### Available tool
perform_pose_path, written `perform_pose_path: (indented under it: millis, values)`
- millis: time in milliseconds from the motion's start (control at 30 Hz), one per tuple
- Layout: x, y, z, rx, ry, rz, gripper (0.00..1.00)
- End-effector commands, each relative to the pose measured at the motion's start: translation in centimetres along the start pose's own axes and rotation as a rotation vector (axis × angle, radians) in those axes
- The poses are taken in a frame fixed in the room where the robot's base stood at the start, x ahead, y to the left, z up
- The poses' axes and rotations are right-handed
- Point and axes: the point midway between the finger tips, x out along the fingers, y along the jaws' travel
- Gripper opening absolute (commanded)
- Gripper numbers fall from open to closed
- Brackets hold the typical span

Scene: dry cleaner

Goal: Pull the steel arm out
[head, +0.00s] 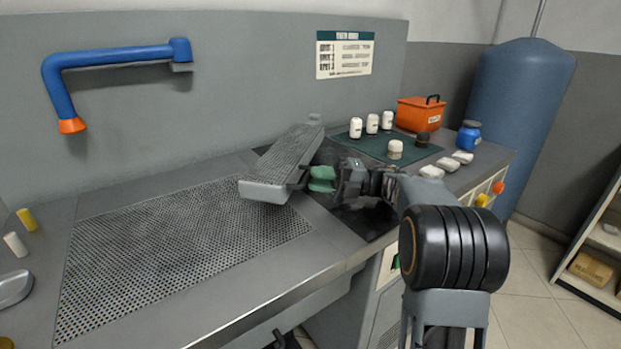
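The steel arm (283,162) is a long grey piece with a perforated top. It lies at a slant above the worktop, its near end over the right edge of the perforated board and its far end at a small post (314,119). My gripper (318,179) is at the right side of the steel arm, close to its near half, with green pieces at its tip. A small dark part shows between the green pieces and the steel arm. I cannot tell whether the fingers are apart, or closed on that part.
A large perforated board (185,245) fills the worktop's left. A green mat (375,149) at the back right carries several white containers and a dark jar. An orange box (420,114) and blue bottle (468,135) stand nearby. A blue and orange pipe (110,58) juts from the panel.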

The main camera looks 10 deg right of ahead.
Motion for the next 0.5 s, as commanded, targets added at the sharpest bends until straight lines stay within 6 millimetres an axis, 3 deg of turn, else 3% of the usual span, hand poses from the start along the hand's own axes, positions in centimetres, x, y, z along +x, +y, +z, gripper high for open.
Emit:
perform_pose_path:
  millis: [200,500]
  values:
    - [-3.4,0.0,0.1,0.0,-0.006,-0.001,0.21]
    - [-5.4,0.0,0.0,0.0,-0.005,-0.002,0.21]
